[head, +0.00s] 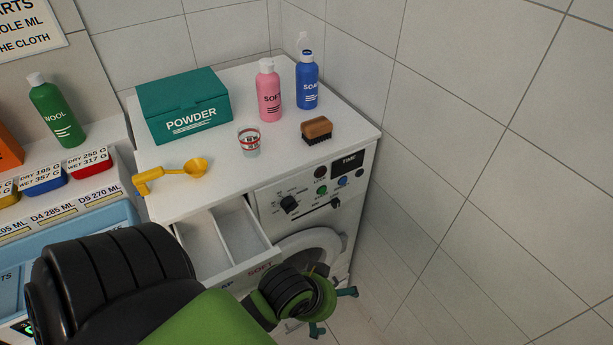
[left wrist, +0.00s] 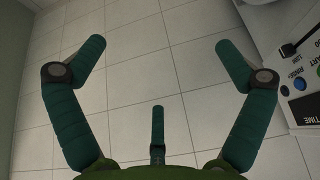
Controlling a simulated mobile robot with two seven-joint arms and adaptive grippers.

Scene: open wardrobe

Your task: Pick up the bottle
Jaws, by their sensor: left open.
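A pink bottle (head: 269,93) labelled SOFT stands upright on top of the washing machine (head: 225,183). A blue bottle (head: 306,84) with a white top stands just right of it. A green bottle (head: 57,112) labelled WOOL stands upright at the left. My left gripper (head: 333,311) is low in front of the machine, below its top and well away from the bottles. The left wrist view shows this gripper (left wrist: 162,50) with its fingers spread wide and nothing between them. No bottle shows in that view. My right gripper is not visible.
The machine top also holds a green POWDER box (head: 185,107), a small measuring glass (head: 249,141), a brush (head: 317,130) and a yellow scoop (head: 171,174). The drawer (head: 229,240) is pulled open at the front. A tiled wall (head: 465,160) stands close on the right.

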